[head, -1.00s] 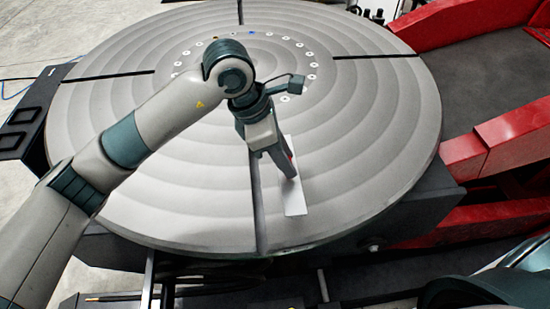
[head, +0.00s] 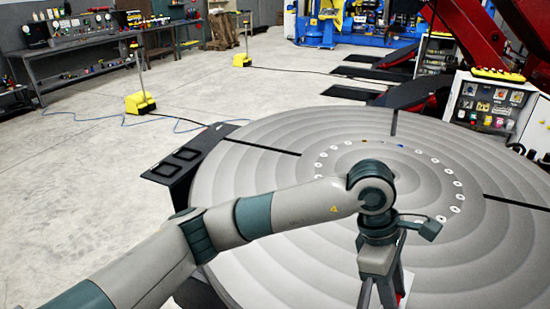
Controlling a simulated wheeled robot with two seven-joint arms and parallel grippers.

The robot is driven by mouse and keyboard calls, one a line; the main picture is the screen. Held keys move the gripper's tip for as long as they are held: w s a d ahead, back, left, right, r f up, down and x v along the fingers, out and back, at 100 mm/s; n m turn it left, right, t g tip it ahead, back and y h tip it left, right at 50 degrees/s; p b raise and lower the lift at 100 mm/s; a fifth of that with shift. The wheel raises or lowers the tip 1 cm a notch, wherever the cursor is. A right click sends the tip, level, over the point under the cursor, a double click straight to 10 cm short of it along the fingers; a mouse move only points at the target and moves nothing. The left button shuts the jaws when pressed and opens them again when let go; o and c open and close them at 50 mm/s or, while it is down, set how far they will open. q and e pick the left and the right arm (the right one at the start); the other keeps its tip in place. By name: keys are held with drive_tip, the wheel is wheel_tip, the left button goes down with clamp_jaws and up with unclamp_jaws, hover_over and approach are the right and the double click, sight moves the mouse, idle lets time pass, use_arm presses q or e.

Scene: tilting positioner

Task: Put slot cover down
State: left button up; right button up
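My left gripper (head: 380,291) points down over the round grey positioner table (head: 300,260) near the bottom edge of the head view. Its fingertips are cut off by the frame, so I cannot see whether it is open or shut. A pale strip, seemingly the slot cover (head: 408,284), shows just right of the fingers with a small red spot beside it. Most of it is hidden or out of frame, and I cannot tell whether it is held or rests on the table. My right gripper is not in view.
The table has dark radial slots (head: 262,147) and a ring of small white discs. A black box-like bracket (head: 185,160) juts out at its left.

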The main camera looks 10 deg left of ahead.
use_arm(q)
drive_tip(key=a+f+m+g+y, duration=0.1)
drive_tip(key=a+m+y, duration=0.1)
drive_tip(key=a+m, duration=0.4)
drive_tip(key=s+a+f+m+g+y, duration=0.1)
drive_tip(key=a+m, duration=0.6)
drive_tip(key=a, duration=0.7)
drive_tip(key=shift+s+a+f+m+g+y, duration=0.15)
drive_tip(key=shift+a+f+m+g+y, duration=0.15)
drive_tip(key=shift+a+f+g+y, duration=0.25)
drive_tip(key=shift+d+f, duration=0.1)
drive_tip(key=shift+d, duration=0.05)
